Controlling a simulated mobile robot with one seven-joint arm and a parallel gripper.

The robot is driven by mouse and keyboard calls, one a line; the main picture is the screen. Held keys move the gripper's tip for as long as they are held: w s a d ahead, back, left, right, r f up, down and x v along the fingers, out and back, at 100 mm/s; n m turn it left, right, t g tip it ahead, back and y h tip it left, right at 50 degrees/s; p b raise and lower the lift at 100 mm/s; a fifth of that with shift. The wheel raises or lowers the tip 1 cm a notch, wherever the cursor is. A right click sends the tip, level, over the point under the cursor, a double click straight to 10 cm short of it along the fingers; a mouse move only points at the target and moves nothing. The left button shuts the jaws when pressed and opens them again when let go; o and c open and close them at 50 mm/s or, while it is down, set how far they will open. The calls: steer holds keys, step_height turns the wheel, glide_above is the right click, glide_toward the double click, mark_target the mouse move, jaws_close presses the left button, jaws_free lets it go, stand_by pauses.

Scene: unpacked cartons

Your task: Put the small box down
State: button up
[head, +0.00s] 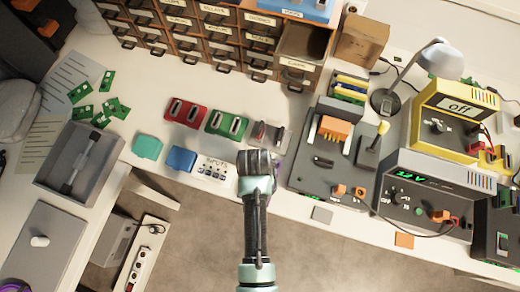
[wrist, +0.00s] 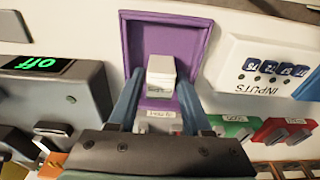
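The small box (wrist: 160,76), whitish with a grey label on its near face, is between the two blue fingertips of my gripper (wrist: 161,90) in the wrist view. The fingers appear shut on it. Behind it is a purple square tray (wrist: 128,32) with a raised rim. I cannot tell whether the box touches the tray floor. In the head view my gripper (head: 256,160) is over the front edge of the bench and hides the box. Only a sliver of purple shows beside it.
A white inputs panel (head: 213,169) stands close left of my gripper. Green (head: 227,124) and red (head: 187,113) modules are behind it. A grey board with parts (head: 305,176) and a grey instrument (head: 405,190) are to the right. Drawers (head: 225,48) line the back.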

step_height(320, 180, up, 12)
steer(key=s+p, duration=0.1)
steer(key=s, duration=0.1)
steer(key=w+r+n+t, duration=0.1)
steer(key=w+r+t, duration=0.7)
steer(key=w+r, duration=0.85)
step_height(320, 180, up, 18)
steer(key=w+n+t, duration=0.1)
steer(key=w+t, duration=0.2)
steer(key=t, duration=0.2)
steer(key=s+r+t, duration=0.4)
steer(key=r, duration=0.6)
steer(key=s+r+n+t, duration=0.1)
steer(key=s+r+t, duration=0.3)
steer(key=r, duration=0.7)
steer(key=s+r+t, duration=0.4)
steer(key=s+r, duration=0.1)
steer(key=r, duration=0.6)
steer(key=shift+s+r+n+t+y, duration=0.25)
steer(key=shift+n+t+y, duration=0.05)
steer(key=shift+f, duration=0.1)
